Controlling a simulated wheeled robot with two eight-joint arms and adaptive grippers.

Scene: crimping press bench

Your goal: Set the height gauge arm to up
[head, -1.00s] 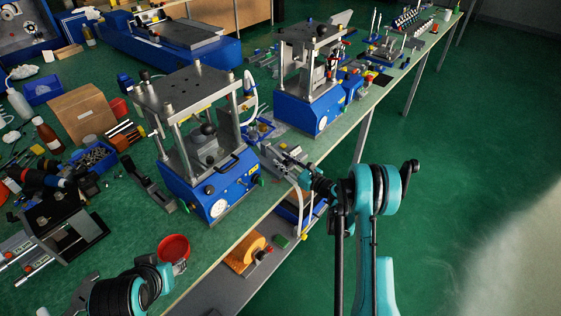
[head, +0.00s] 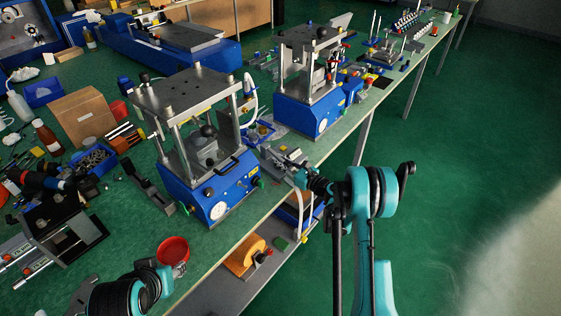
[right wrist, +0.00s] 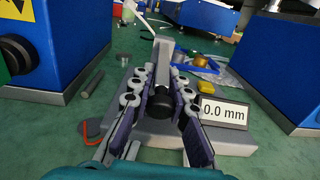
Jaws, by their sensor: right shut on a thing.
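The height gauge shows in the right wrist view as a grey base (right wrist: 226,141) with a display (right wrist: 222,113) reading 0.0 mm. A grey bar, which looks like the gauge arm (right wrist: 163,58), runs away from me with a dark round knob (right wrist: 160,101) at its near end. My right gripper (right wrist: 160,93) has its fingers on both sides of the knob and is shut on it. In the head view my right gripper (head: 291,169) reaches the gauge at the bench edge, hiding part of it. Only a bit of my left gripper (head: 82,293) shows at the lower left.
A blue press (head: 228,190) stands left of the gauge and another blue press (head: 312,112) behind it. In the right wrist view, blue housings rise on the left (right wrist: 72,35) and right (right wrist: 290,60).

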